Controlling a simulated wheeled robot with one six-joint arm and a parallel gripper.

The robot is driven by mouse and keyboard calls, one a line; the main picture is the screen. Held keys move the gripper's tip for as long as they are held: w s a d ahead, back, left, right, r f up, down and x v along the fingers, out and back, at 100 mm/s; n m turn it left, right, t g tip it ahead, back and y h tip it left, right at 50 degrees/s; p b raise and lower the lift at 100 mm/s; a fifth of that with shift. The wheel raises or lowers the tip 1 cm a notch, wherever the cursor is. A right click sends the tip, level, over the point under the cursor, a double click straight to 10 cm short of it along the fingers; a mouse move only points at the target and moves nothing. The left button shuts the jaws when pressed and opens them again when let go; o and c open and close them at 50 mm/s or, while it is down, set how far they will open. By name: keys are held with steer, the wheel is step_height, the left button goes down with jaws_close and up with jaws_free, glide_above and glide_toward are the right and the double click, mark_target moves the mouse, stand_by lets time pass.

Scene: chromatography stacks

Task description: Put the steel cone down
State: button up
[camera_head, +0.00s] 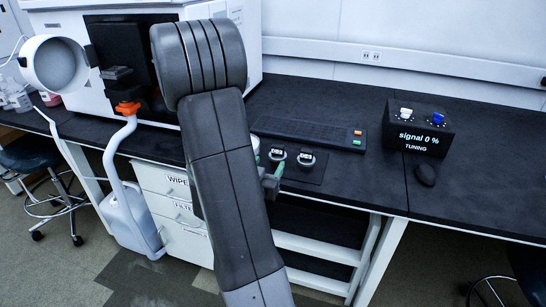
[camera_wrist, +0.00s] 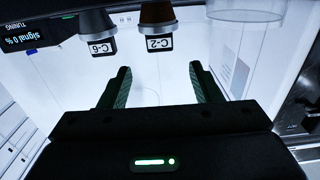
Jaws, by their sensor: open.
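In the wrist view, a dark grey, steel-looking cone (camera_wrist: 96,22) with the label C-6 stands beside a brown cone (camera_wrist: 157,14) with the label C-2. The labels appear upside down there. My gripper (camera_wrist: 162,86) is open, with a green-black finger on each side and nothing between them. Both cones lie beyond the fingertips, apart from them. In the head view, two small round labelled pieces (camera_head: 306,158) sit on a dark mat (camera_head: 308,174) near the bench's front edge. My arm hides most of my gripper there; green fingers show just before the mat.
A black keyboard-like panel (camera_head: 308,133) lies behind the mat. A tuning box (camera_head: 418,130) reads signal 0 %, with a mouse (camera_head: 425,175) in front. A large white instrument (camera_head: 70,20) stands at left. The bench (camera_head: 480,180) is clear at right.

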mark_target(278, 146)
steer(key=shift+v, duration=1)
steer(key=shift+w, duration=0.1)
steer(key=x, duration=0.8)
steer(key=f+x, duration=0.1)
steer(key=x, duration=0.3)
steer(key=shift+r+p, duration=0.35)
steer(key=shift+r, duration=1.3)
steer(key=shift+f, duration=0.1)
